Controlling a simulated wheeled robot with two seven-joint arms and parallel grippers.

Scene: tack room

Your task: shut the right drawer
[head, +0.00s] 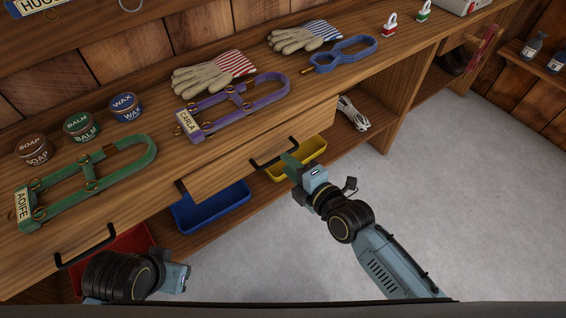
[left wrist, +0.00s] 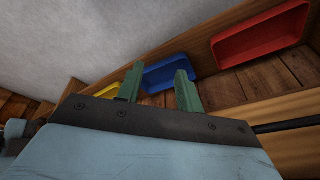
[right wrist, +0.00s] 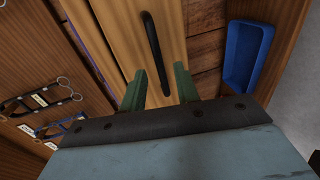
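The right drawer (head: 228,172) is under the bench top, with a black bar handle (head: 272,152). Its front stands out a little from the bench, with a dark step at its left end. My right gripper (head: 291,163) is just in front of this drawer, close to the handle's right end. In the right wrist view its green fingers (right wrist: 160,68) are apart with nothing between them, and the handle (right wrist: 152,40) lies beyond them. I cannot tell whether they touch the drawer. My left gripper (left wrist: 159,69) is open and empty, low near the left drawer's handle (head: 85,245).
Red (head: 112,250), blue (head: 212,206) and yellow (head: 296,158) trays sit on the lower shelf. Halters, gloves (head: 212,72) and tins (head: 82,127) lie on the bench top (head: 165,205). The grey floor (head: 470,200) is clear at the right.

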